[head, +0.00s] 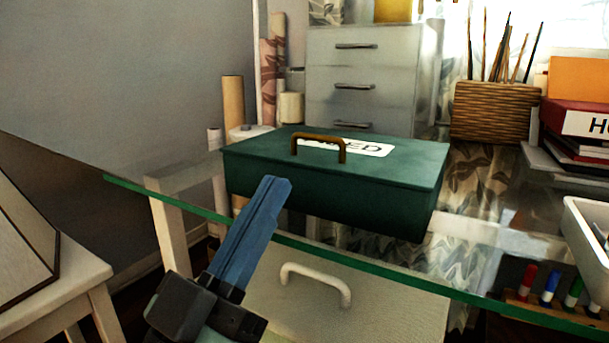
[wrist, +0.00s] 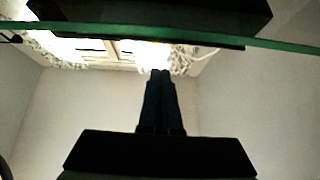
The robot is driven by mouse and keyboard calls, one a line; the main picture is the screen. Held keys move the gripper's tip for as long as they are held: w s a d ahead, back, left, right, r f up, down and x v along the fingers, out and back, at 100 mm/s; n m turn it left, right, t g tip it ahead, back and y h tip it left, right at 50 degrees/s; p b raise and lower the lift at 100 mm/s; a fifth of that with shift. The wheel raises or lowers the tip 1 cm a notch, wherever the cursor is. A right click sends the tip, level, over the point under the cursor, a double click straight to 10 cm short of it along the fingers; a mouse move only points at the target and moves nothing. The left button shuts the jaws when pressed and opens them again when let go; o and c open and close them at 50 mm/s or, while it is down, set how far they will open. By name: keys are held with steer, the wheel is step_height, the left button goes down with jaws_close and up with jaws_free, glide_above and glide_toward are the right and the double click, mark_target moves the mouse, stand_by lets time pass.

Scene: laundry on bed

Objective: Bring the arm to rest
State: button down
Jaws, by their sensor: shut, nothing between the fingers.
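My gripper (head: 272,184) is in the lower middle of the head view, its blue fingers pointing up and a little right. The fingers are together, with nothing between them. In the picture they overlap the glass table's (head: 385,273) green front edge. A dark green box (head: 330,198) with a brown handle and a white label stands on the glass just beyond. In the wrist view the closed fingers (wrist: 161,73) point up toward the glass edge (wrist: 290,48), with a dark shape above it. I cannot tell how far the fingers are from the glass.
A wicker basket (head: 494,112) of sticks, a stack of binders (head: 580,119) and a white tray (head: 586,232) stand to the right. A pale case with a white handle (head: 315,285) shows below the glass. A white stool (head: 62,262) is at the left.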

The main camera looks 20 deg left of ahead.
steer(key=w+d+r+m+p, duration=0.1)
steer(key=d+r+p, duration=0.4)
steer(key=r, duration=0.3)
steer(key=w+d+r+p, duration=0.1)
steer(key=d+r+p, duration=0.35)
steer(key=r, duration=0.35)
steer(key=s+d+r+n+t+y+p, duration=0.1)
steer(key=s+d+r+n+y+p, duration=0.2)
steer(key=r, duration=0.5)
steer(key=s+d+r+n+t+y+p, duration=0.1)
steer(key=s+d+r+t+y+p, duration=0.1)
steer(key=r+p, duration=0.5)
step_height(320, 180, up, 38)
steer(key=p, duration=3.4)
steer(key=shift+a+f, duration=0.2)
steer(key=shift+a, duration=0.25)
steer(key=shift+w, duration=0.1)
